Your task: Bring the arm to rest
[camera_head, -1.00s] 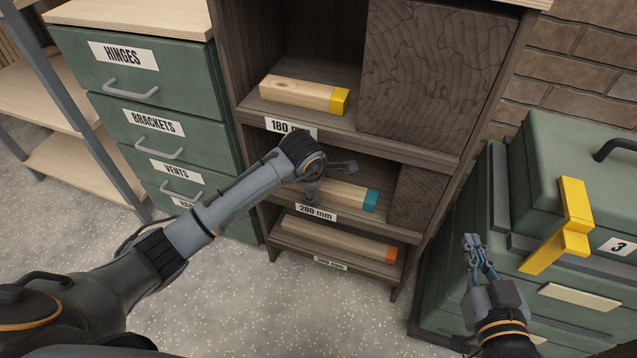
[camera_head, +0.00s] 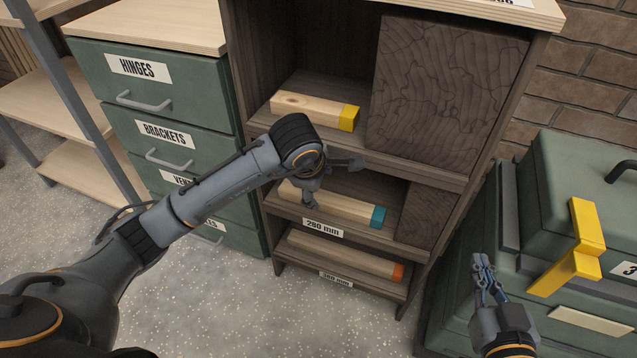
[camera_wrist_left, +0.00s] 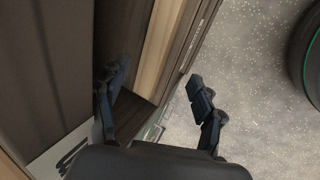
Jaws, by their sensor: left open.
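My left gripper (camera_head: 335,180) is open and hangs in front of the shelf cabinet (camera_head: 455,179), near the 280 mm compartment. In the left wrist view the left gripper (camera_wrist_left: 158,100) shows its two fingers spread wide, with nothing held between them. The cabinet's dark wood and a pale wooden strip show beyond the fingers. My left forearm crosses the head view from the lower left and hides the 180 mm label. My right gripper (camera_head: 487,279) is at the lower right, in front of the green case; its small fingers look close together, and I cannot tell their state.
Wooden blocks with a yellow end (camera_head: 312,110), a teal end (camera_head: 350,208) and an orange end (camera_head: 345,255) lie in the cabinet. Green drawers (camera_head: 185,98) stand left. Speckled floor is open in front.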

